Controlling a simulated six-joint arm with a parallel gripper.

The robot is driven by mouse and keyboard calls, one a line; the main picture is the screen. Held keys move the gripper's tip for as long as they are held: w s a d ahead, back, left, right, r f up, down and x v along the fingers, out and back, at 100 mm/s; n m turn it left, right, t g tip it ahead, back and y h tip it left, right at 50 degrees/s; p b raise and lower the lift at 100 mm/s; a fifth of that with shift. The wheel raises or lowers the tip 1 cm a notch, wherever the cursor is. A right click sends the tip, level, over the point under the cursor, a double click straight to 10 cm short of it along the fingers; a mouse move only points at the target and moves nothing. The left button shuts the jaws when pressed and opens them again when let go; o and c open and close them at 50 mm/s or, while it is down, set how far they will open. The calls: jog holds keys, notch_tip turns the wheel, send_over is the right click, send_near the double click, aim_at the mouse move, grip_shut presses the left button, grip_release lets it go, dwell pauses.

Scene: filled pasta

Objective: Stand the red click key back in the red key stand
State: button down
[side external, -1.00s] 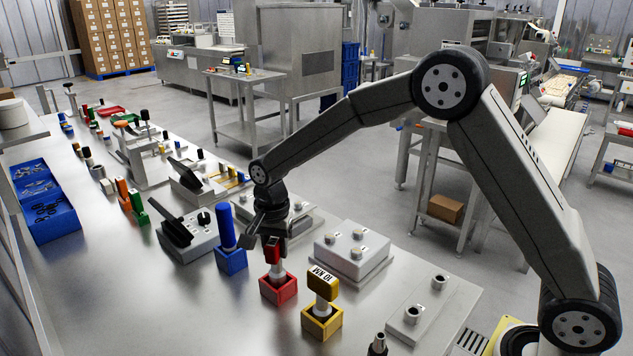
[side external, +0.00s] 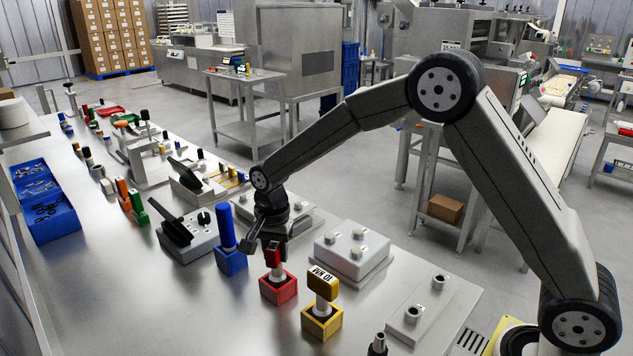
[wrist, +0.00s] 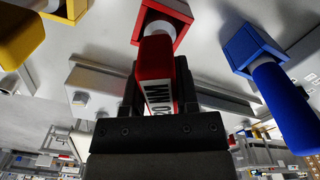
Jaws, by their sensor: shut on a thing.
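The red click key (side external: 272,256) has a red head with a white label and a pale shaft. My gripper (side external: 272,244) is shut on its head from above. The key is about upright over the red key stand (side external: 279,291), a square open-topped box on the steel table. The shaft's lower end is at the stand's opening; how deep it sits is hidden. In the wrist view, the red key (wrist: 154,62) is between my fingers (wrist: 158,95), with its shaft meeting the red stand (wrist: 181,12).
A blue key (side external: 227,228) in a blue stand (side external: 231,262) is close on the left. A yellow key (side external: 323,284) in a yellow stand (side external: 322,322) is close on the right. A grey box with buttons (side external: 350,255) stands behind.

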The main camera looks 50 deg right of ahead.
jog(key=shift+c, duration=1.4)
grip_release()
jog(key=shift+r, duration=3.9)
jog(key=s+d+f+n+t, duration=0.1)
jog(key=s+d+f+n, duration=0.1)
jog(key=s+n, duration=0.2)
jog(key=s+d+f+n, duration=0.2)
jog(key=s+d+n, duration=0.1)
jog(key=s, duration=0.7)
jog(key=s+d+f+n+t, duration=0.1)
jog(key=s+d+f+n, duration=0.1)
jog(key=s+n, duration=0.3)
jog(key=shift+s+d+f+t, duration=0.3)
jog(key=shift+s+f, duration=0.1)
jog(key=shift+s, duration=0.55)
